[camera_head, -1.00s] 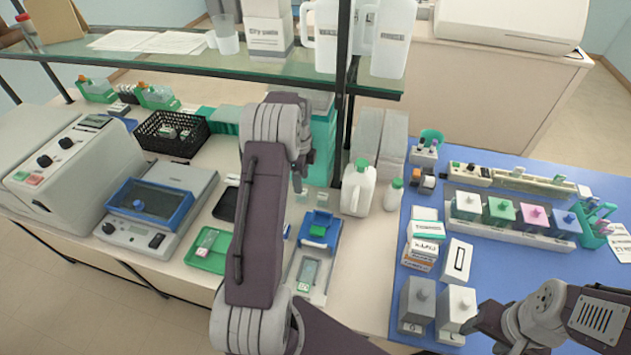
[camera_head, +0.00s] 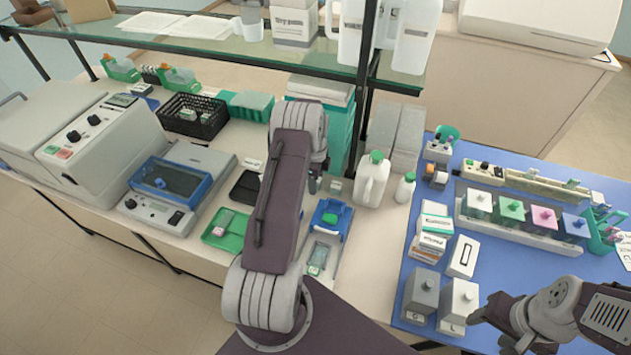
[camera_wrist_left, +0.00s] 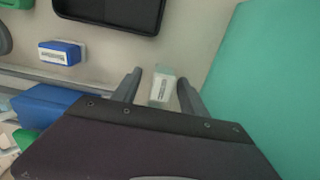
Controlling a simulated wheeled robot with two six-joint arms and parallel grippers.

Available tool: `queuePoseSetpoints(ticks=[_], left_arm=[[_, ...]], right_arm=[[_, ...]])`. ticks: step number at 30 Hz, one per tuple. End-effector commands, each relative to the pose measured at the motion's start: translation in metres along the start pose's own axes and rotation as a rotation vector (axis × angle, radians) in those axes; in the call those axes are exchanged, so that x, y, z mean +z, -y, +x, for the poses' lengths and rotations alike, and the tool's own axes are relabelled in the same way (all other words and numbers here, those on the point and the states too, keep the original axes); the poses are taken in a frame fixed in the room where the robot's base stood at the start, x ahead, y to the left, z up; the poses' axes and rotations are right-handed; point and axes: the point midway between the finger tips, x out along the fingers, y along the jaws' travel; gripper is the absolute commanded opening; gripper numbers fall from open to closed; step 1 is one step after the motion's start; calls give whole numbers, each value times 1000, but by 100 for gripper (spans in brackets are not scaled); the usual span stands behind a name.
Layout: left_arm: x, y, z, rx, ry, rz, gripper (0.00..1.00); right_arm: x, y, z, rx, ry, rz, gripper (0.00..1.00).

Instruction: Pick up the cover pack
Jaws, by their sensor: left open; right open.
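A small white and pale green pack (camera_wrist_left: 161,90), which looks like the cover pack, stands on the bench in the left wrist view. Its label is too small to read. My left gripper (camera_wrist_left: 158,88) is open, with one finger on each side of the pack. I cannot tell whether the fingers touch it. My right gripper (camera_head: 492,325) is open and empty at the lower right, near the grey and white jars.
A tall teal stack (camera_wrist_left: 270,80) stands close on the right in the left wrist view. A small blue box (camera_wrist_left: 60,53) and a black tray (camera_wrist_left: 110,10) lie on the other side. A blue device (camera_head: 328,218) and white bottle (camera_head: 372,180) are nearby. A glass shelf (camera_head: 220,52) hangs above.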

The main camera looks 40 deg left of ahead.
Motion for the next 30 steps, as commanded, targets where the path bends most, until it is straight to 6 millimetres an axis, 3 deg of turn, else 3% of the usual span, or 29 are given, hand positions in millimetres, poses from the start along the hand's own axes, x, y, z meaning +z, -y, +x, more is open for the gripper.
queuePoseSetpoints(ticks=[7,13,26,30], left_arm=[[0,0,5,-2,0,0,51],[0,0,5,-2,0,0,0],[0,-2,0,-3,1,0,0],[0,-3,-24,-7,1,0,0]], right_arm=[[0,0,0,0,0,0,54],[0,0,0,0,0,0,54],[1,0,8,0,0,0,54],[2,0,15,0,0,0,54]])
